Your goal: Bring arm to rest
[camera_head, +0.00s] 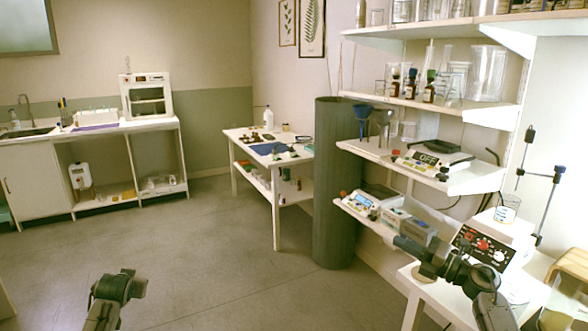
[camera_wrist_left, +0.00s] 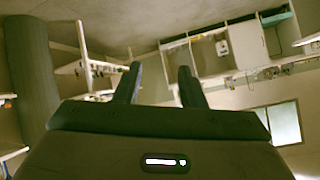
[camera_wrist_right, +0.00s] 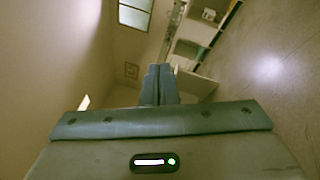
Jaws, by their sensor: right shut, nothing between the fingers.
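My right gripper shows in the right wrist view (camera_wrist_right: 158,70) with its two fingers together and nothing between them. In the head view my right arm (camera_head: 455,268) reaches in at the lower right, in front of the white side table and the control box. My left gripper shows in the left wrist view (camera_wrist_left: 157,72) with its fingers apart and an empty gap between them. In the head view only a part of my left arm (camera_head: 118,288) shows at the lower left, over bare floor; I cannot make out its fingers there.
Wall shelves (camera_head: 470,178) with glassware and brown bottles (camera_head: 410,86) stand at the right. A dark grey column (camera_head: 334,190) stands beside a white table (camera_head: 276,185). A sink counter (camera_head: 95,128) lines the back left. The floor (camera_head: 190,260) in the middle is clear.

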